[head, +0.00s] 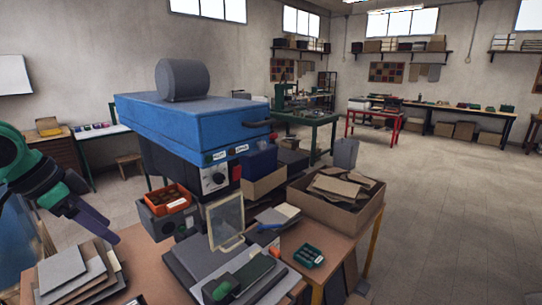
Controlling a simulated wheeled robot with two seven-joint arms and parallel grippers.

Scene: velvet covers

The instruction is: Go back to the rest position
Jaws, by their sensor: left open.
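My left arm, green and black, comes in from the left edge. Its gripper (106,232) points down and to the right, open, with no object visible in it. It is above the near table's left part, just over a stack of grey sheets (72,274); I cannot tell the exact gap. The fingers overlap from this angle. My right gripper is not in view.
Open floor (450,200) lies right.

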